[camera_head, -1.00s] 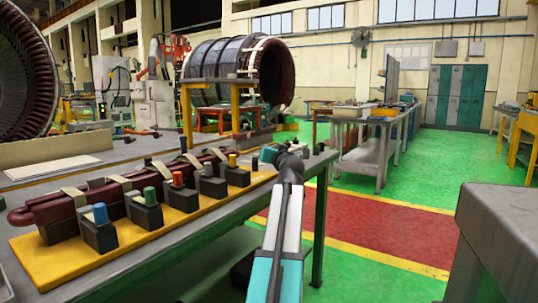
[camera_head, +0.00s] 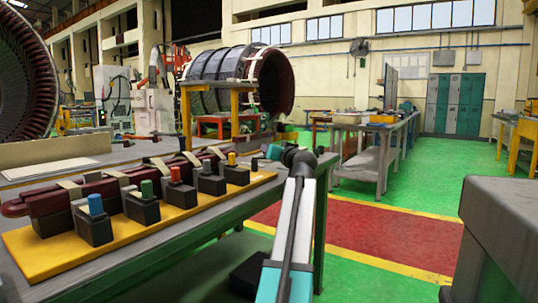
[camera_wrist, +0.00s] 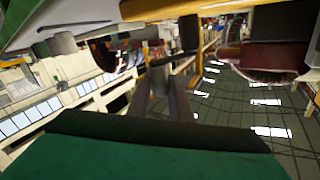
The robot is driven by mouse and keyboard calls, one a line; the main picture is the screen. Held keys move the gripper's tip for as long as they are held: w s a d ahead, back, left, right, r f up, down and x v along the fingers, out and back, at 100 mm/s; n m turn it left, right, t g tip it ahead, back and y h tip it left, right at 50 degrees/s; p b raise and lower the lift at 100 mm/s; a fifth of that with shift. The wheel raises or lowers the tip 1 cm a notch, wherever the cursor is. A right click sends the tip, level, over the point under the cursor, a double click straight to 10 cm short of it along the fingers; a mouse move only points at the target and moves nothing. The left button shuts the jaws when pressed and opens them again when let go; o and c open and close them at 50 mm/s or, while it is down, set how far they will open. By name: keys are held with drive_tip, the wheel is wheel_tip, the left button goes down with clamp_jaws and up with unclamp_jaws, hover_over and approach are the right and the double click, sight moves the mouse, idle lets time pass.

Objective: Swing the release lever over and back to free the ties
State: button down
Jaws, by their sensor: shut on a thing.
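A long dark red coil (camera_head: 50,200) lies on a yellow base plate (camera_head: 90,262) on the bench, with pale ties (camera_head: 120,178) around it. Black blocks with coloured knobs, such as the blue knob (camera_head: 95,204), the red knob (camera_head: 175,174) and the yellow knob (camera_head: 232,159), stand along its near side. My arm reaches to the plate's far right end, and my gripper's fingers are hidden in the head view. In the wrist view my gripper (camera_wrist: 164,88) is shut on a short grey post, apparently the release lever (camera_wrist: 159,76). The lever's base cannot be made out.
The fixture's bench (camera_head: 200,235) ends just right of my arm. A grey surface (camera_head: 505,215) stands close at the right. Green and red floor (camera_head: 350,240) lies open between them. A large stator frame (camera_head: 225,75) and a cluttered bench (camera_head: 370,125) stand behind.

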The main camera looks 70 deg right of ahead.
drive_tip(key=shift+d+f+t, duration=0.2)
drive_tip(key=shift+t, duration=0.1)
drive_tip(key=shift+w+d+r+n+t+y+b, duration=0.1)
drive_tip(key=shift+w+d+n+t+y+b, duration=0.2)
drive_tip(key=shift+n+t+y, duration=0.75)
drive_tip(key=shift+w+d+r+n+t+y+b, duration=0.15)
drive_tip(key=shift+d+n+t+y, duration=0.5)
drive_tip(key=shift+y, duration=0.85)
drive_tip(key=shift+w+d+n+t+y+b, duration=0.15)
drive_tip(key=shift+w+n+t+y+b, duration=0.25)
drive_tip(key=shift+n+y, duration=0.8)
drive_tip(key=shift+s+y, duration=0.1)
drive_tip(key=shift+y, duration=0.15)
drive_tip(key=c, duration=1.6)
unclamp_jaws()
drive_tip(key=shift+p+v, duration=2.35)
drive_tip(key=shift+v, duration=4.6)
